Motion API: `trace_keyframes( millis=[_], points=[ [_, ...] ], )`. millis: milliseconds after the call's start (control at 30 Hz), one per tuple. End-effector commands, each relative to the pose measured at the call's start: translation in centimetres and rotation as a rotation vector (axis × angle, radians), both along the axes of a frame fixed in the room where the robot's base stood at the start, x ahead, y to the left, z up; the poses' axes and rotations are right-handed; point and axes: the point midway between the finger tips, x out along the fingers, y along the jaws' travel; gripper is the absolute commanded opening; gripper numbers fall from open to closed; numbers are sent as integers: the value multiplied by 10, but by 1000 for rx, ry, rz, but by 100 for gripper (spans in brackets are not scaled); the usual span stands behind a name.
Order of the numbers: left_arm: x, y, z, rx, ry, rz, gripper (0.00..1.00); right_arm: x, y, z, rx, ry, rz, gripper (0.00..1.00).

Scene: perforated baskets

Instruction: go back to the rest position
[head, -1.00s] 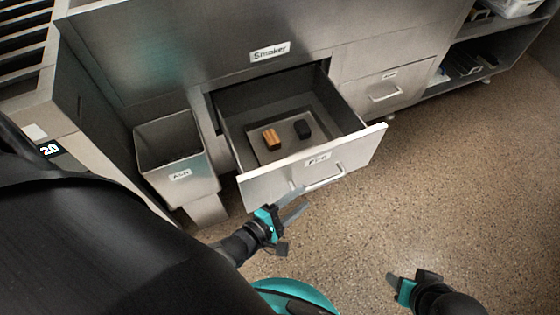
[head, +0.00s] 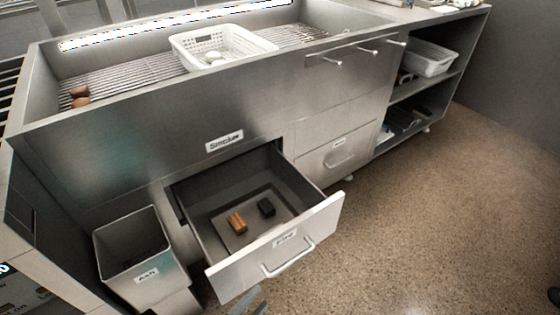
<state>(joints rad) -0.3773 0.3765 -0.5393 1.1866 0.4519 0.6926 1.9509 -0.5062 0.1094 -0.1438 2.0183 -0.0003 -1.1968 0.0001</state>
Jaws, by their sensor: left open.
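The open drawer labelled Fire (head: 275,255) juts out from the front of the steel smoker (head: 150,130). Inside it lie a brown wooden block bundle (head: 237,222) and a black block (head: 267,208), apart from each other. Only the fingertips of my left gripper (head: 252,301) show at the bottom edge, in front of the drawer's front panel. They are spread apart with nothing visible between them. My right gripper is out of view.
A white perforated basket (head: 222,48) with pale items sits on the smoker's grate. Two brown round items (head: 80,97) lie on the grate at left. An Ash bin (head: 140,262) stands left of the drawer. Another white basket (head: 428,60) is on the right shelf.

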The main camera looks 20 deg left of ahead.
Motion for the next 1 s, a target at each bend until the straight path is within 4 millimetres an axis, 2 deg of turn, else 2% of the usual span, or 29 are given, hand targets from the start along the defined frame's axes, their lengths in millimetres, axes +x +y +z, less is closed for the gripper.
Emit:
trace_keyframes(
  millis=[133, 233, 467, 600, 767, 1000],
  points=[
    [0, 0, -1, 15, 2, -2, 50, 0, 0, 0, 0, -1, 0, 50],
    [0, 3, -5, 100, 12, -19, 50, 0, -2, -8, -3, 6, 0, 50],
    [-13, 23, -38, 591, 90, -167, 50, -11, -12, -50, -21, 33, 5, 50],
    [-31, 40, -61, 910, 159, -327, 50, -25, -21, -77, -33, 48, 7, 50],
    [-59, 59, -82, 1228, 236, -568, 50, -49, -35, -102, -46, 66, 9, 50],
    [-117, 82, -101, 1569, 318, -1039, 50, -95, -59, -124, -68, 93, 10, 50]
  ],
)
